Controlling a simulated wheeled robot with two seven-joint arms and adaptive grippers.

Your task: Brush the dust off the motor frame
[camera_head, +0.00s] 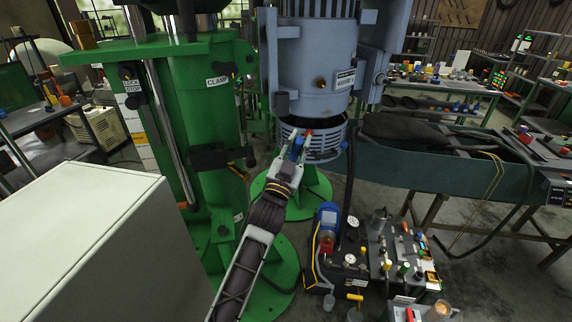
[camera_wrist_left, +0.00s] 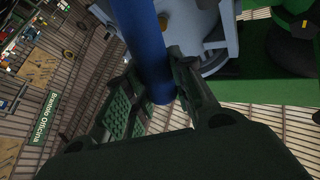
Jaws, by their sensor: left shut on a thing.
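The motor frame (camera_head: 318,72) is a grey-blue upright cylinder with a vented top and a slotted lower ring (camera_head: 328,146). My left gripper (camera_head: 296,151) is in front of that lower ring in the head view. It is shut on a blue rod-like handle (camera_head: 298,145), likely the brush. In the left wrist view the handle (camera_wrist_left: 148,45) passes between the green-padded fingers of the left gripper (camera_wrist_left: 155,96). A small red part shows by the handle in the head view. The bristles cannot be made out, nor whether they touch the frame. No dust is distinguishable. My right gripper is not in view.
A green machine column (camera_head: 205,120) with clamp and stop labels stands left of the motor. A white box-like surface (camera_head: 75,250) fills the lower left. A unit with gauges and knobs (camera_head: 375,255) stands at the lower middle. A long green bench (camera_head: 450,165) is at the right.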

